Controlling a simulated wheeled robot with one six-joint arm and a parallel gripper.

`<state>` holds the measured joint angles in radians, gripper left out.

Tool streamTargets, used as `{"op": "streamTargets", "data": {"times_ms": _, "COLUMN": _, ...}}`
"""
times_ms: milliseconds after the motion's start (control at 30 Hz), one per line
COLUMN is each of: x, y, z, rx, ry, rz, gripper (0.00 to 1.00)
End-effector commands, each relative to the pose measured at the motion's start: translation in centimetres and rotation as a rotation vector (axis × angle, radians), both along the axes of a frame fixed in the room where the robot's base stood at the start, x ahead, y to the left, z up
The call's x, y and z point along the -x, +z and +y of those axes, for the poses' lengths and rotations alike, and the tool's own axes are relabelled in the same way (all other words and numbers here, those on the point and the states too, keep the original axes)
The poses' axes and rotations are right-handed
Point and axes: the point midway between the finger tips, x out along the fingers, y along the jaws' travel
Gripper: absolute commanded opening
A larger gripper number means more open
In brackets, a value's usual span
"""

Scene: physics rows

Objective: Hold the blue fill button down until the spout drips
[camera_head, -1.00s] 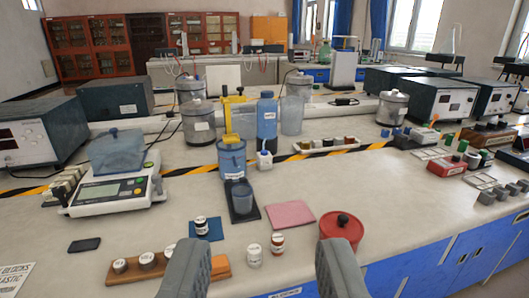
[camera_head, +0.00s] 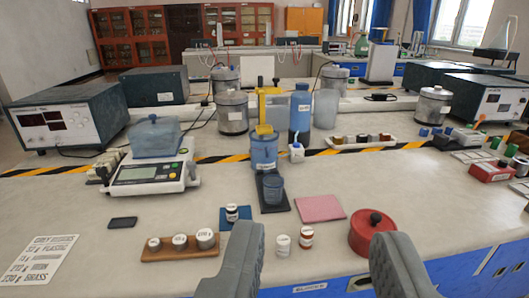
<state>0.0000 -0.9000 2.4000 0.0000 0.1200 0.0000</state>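A blue dispenser-like vessel (camera_head: 264,152) with a yellow top stands mid-bench, in front of the black-and-yellow tape. I cannot make out a separate blue fill button or a spout, nor any drip, at this size. My gripper (camera_head: 316,235) is open and empty, its two grey fingers wide apart at the bottom of the view. It is on the near side of the vessel and cup, apart from both.
A red lidded pot (camera_head: 372,238), small jars (camera_head: 306,237) and a wooden block with weights (camera_head: 180,248) lie near the front edge. A pink pad (camera_head: 320,208) is right of the cup. A scale (camera_head: 152,173) stands left; a blue bottle (camera_head: 300,112) stands behind.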

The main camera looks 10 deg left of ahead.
Motion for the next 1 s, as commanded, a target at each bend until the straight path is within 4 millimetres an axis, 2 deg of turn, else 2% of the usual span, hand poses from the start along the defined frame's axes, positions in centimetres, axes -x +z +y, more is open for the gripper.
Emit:
{"op": "streamTargets", "data": {"times_ms": 67, "x": 0.00, "y": 0.00, "z": 0.00, "rx": 0.000, "ry": 0.000, "rz": 0.000, "gripper": 0.36}}
{"op": "streamTargets", "data": {"times_ms": 100, "x": 0.00, "y": 0.00, "z": 0.00, "rx": 0.000, "ry": 0.000, "rz": 0.000, "gripper": 0.32}}
{"op": "streamTargets", "data": {"times_ms": 267, "x": 0.00, "y": 0.00, "z": 0.00, "rx": 0.000, "ry": 0.000, "rz": 0.000, "gripper": 0.01}}
{"op": "streamTargets", "data": {"times_ms": 1000, "x": 0.00, "y": 0.00, "z": 0.00, "rx": 0.000, "ry": 0.000, "rz": 0.000, "gripper": 0.00}}
